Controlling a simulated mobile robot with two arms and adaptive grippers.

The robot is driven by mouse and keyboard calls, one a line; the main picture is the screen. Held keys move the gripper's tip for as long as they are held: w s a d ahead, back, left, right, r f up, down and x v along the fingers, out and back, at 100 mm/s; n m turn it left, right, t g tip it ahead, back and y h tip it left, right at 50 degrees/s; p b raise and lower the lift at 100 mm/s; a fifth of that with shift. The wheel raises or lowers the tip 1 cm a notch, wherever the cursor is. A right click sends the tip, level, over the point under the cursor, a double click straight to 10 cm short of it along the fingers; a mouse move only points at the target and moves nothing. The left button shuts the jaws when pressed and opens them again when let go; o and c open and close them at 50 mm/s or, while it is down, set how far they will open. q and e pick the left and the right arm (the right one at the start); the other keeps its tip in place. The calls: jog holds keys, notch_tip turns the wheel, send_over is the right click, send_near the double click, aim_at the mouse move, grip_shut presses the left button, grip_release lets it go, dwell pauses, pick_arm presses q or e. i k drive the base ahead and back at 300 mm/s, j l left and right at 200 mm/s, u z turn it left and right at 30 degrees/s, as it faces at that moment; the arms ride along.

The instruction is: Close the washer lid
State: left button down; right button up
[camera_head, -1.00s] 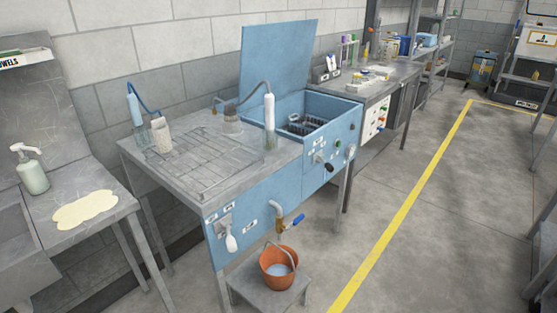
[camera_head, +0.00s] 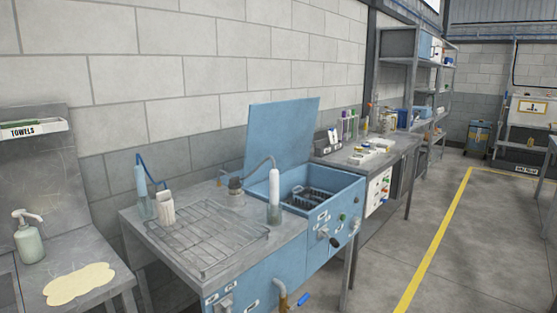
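The washer lid (camera_head: 284,137) is a flat blue panel. It stands open, nearly upright, at the back of the blue washer (camera_head: 334,213), against the wall side. The washer's basin (camera_head: 312,190) is uncovered and holds a dark basket (camera_head: 312,198). Neither of my grippers shows in the head view.
A wire rack (camera_head: 207,236) lies on the metal bench left of the washer, with bottles and a white container (camera_head: 166,208). A workbench (camera_head: 372,160) with bottles and trays adjoins on the right. Open floor (camera_head: 440,250) lies right of the washer, with a yellow line.

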aim_at(283, 131)
jog(key=i+l+u, duration=0.1)
jog(key=i+l, duration=0.25)
jog(key=i+l+u, duration=0.15)
jog(key=i+l, duration=0.2)
jog(key=i+l+u, duration=0.1)
jog(key=i+l, duration=0.25)
jog(key=l, duration=0.2)
